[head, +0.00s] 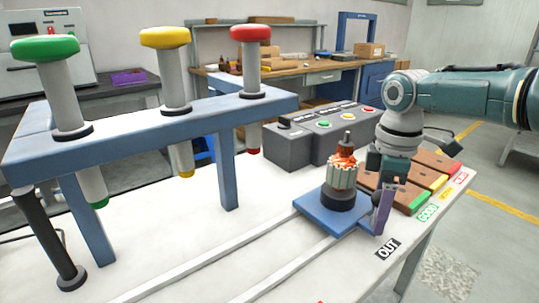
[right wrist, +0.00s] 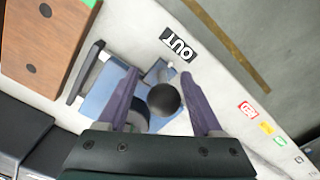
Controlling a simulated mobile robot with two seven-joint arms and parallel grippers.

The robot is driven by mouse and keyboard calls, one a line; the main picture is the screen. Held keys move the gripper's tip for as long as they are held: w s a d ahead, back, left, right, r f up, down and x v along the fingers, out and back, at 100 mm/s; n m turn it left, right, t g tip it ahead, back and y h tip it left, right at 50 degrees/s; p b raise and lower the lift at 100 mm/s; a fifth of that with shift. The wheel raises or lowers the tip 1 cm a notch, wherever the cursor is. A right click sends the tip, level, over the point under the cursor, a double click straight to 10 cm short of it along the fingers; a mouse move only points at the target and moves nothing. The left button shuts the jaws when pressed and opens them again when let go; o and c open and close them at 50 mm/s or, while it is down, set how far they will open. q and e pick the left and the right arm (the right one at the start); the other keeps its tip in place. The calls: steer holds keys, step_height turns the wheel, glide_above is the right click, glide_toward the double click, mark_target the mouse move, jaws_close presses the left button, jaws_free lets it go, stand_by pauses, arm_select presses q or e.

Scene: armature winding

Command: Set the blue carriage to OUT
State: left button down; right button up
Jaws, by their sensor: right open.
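The blue carriage (head: 312,208) sits at the right end of two pale rails, beside the black OUT label (head: 388,248). It carries an armature with copper windings (head: 343,172) on a dark round base. The OUT label also shows in the right wrist view (right wrist: 179,46). My right gripper (head: 381,225) points down at the carriage's right edge. In the right wrist view its purple fingers are open (right wrist: 160,77), with a dark round knob (right wrist: 164,99) between them. I cannot tell whether they touch it. My left gripper is not in view.
A grey button box (head: 300,149) is behind the carriage. Wooden blocks with coloured ends (head: 405,195) lie close right of my gripper. The rails' near stretch (head: 215,257) is clear.

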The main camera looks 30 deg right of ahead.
steer(key=shift+r, duration=0.1)
step_height(320, 180, up, 8)
steer(key=p, duration=0.2)
steer(key=shift+r+p, duration=0.2)
steer(key=shift+p, duration=0.15)
steer(key=shift+r, duration=0.7)
